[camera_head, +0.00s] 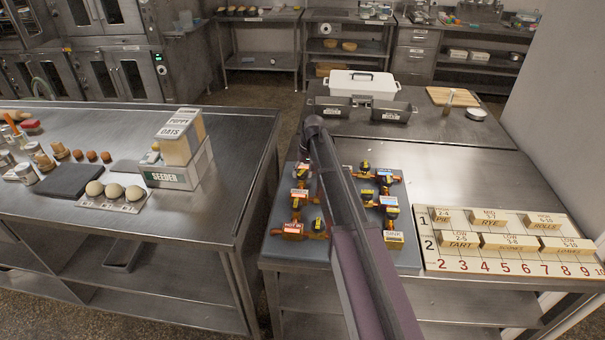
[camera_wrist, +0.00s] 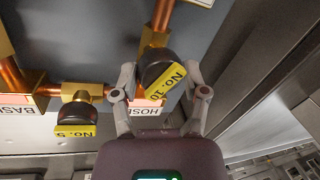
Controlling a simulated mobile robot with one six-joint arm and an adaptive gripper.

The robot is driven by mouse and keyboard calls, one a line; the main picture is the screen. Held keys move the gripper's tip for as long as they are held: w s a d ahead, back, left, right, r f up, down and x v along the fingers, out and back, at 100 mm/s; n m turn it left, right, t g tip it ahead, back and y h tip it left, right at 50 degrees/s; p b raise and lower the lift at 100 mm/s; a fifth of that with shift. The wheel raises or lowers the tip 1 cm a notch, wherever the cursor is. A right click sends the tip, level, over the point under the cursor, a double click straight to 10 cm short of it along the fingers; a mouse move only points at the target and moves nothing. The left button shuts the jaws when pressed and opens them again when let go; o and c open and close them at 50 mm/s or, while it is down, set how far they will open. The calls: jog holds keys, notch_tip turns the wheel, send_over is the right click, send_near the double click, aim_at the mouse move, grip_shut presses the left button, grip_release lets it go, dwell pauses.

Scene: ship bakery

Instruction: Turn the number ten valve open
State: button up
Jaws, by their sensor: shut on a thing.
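In the wrist view, the number ten valve has a dark rounded knob (camera_wrist: 158,66) with a yellow "No. 10" tag, turned at a slant. In the head view, several yellow-tagged valves sit on a grey board (camera_head: 283,251). My arm covers the middle of that board and hides my gripper; I cannot pick out number ten there.
In the wrist view, the No. 9 valve (camera_wrist: 76,118) is close on the left, its tag nearly level, beside a "BASIN" label. In the head view, a numbered board (camera_head: 485,265) with wooden blocks lies right of the valves. Dark tins (camera_head: 391,112) stand behind.

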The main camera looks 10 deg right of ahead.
jog(key=n+g, duration=0.1)
jog(key=n, duration=0.4)
dwell(0.5)
jog(key=o, duration=1.1)
jog(key=shift+o, duration=0.2)
jog(key=shift+m, duration=0.3)
